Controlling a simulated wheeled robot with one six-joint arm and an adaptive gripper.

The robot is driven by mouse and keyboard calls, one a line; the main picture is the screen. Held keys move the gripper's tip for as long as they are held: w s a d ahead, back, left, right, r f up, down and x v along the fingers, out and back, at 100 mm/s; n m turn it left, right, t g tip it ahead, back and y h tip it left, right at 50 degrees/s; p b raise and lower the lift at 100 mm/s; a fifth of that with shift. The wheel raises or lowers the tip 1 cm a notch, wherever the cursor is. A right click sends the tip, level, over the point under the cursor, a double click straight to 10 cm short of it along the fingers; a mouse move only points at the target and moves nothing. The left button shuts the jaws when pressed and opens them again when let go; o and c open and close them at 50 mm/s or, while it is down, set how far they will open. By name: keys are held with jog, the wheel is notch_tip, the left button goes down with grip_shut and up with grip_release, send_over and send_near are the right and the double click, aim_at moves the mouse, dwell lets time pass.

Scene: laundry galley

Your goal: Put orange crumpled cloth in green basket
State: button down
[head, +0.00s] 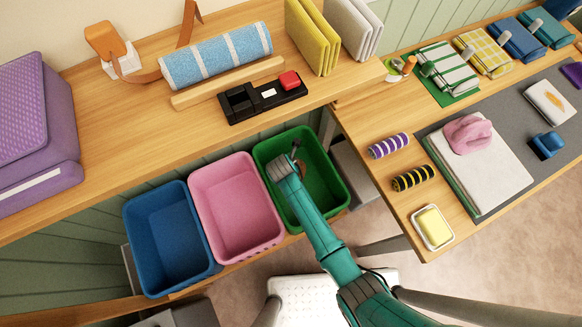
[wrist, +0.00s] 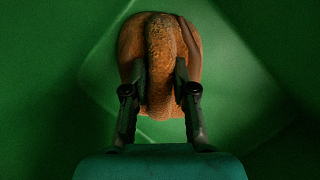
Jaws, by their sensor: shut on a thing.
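The orange crumpled cloth (wrist: 160,60) shows in the wrist view between the two dark fingers of my gripper (wrist: 160,92), which is shut on it. Green walls surround the cloth there. In the head view the green basket (head: 336,178) stands at the right end of a row of baskets. My arm reaches over its front rim, and the gripper is inside or just over its opening. I cannot tell whether the cloth touches the basket floor.
A pink basket (head: 236,205) and a blue basket (head: 167,238) stand left of the green one, both empty. A wooden shelf (head: 130,110) with a blue striped roll (head: 215,56) runs behind them. A table (head: 385,190) with folded cloths stands at the right.

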jog(key=c, duration=0.9)
grip_release()
jog(key=shift+c, duration=0.2)
jog(key=v, duration=1.2)
